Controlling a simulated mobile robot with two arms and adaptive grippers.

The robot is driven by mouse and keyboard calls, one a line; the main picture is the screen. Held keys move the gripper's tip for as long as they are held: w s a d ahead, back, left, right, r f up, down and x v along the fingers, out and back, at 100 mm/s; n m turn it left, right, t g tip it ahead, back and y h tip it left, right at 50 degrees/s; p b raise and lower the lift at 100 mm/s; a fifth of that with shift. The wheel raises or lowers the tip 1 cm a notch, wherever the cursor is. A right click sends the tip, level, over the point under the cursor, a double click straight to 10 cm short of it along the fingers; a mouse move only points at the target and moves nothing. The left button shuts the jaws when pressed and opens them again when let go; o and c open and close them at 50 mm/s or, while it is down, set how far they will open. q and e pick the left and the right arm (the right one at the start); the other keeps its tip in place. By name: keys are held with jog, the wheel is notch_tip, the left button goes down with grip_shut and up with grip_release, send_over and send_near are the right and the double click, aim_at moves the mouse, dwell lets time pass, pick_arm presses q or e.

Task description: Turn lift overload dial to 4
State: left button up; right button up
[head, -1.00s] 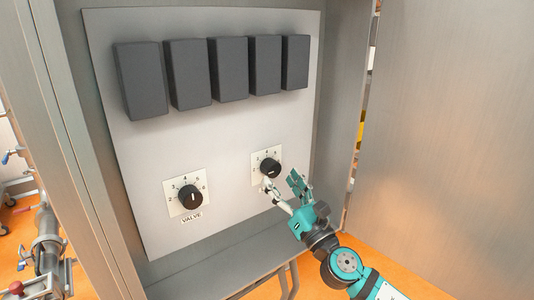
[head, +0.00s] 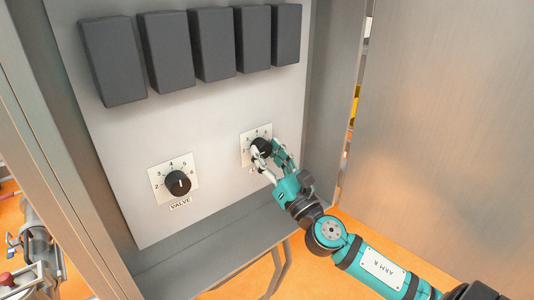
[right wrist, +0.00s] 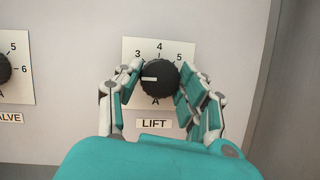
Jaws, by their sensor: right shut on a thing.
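The lift overload dial is a round black knob (right wrist: 158,80) on a white scale plate (right wrist: 131,47), above a LIFT label (right wrist: 154,124) in the right wrist view. The numbers 3, 4 and 5 show above the knob. Its white pointer mark points left, below the 3. My right gripper (right wrist: 160,88) is shut on the knob, with fingers on its left and right sides. In the head view, the knob (head: 261,148) is partly covered by my right gripper (head: 267,153). My left gripper is not in view.
A second black dial (head: 178,183) with a VALVE label sits to the left on the same grey panel (head: 122,180). Several dark grey boxes (head: 213,45) stick out above. A metal wall (head: 440,120) stands on the right and a ledge (head: 200,262) runs below.

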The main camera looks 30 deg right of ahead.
jog(key=shift+c, duration=0.8)
jog(key=shift+m, duration=0.3)
jog(key=shift+r+m+h+p, duration=0.2)
jog(key=shift+m+h+p, duration=0.75)
jog(key=shift+m, duration=0.75)
jog(key=m+h+p, duration=0.1)
jog(key=m, duration=0.1)
jog(key=m+g+h+p, duration=0.1)
jog(key=m, duration=0.1)
jog(key=shift+a+r+m+g+p, duration=0.1)
jog(key=shift+m+g+p, duration=0.2)
jog(key=shift+m, duration=0.1)
jog(key=m+g+p, duration=0.1)
jog(key=m, duration=0.1)
jog(key=m+h+p, duration=0.1)
jog(key=m+p, duration=0.1)
jog(key=m, duration=0.1)
jog(key=shift+g+h, duration=0.25)
jog(key=shift+g, duration=0.15)
jog(key=m+g+p, duration=0.1)
jog(key=m, duration=0.2)
jog(key=m+g, duration=0.1)
jog(key=m, duration=0.3)
jog(key=shift+g, duration=0.3)
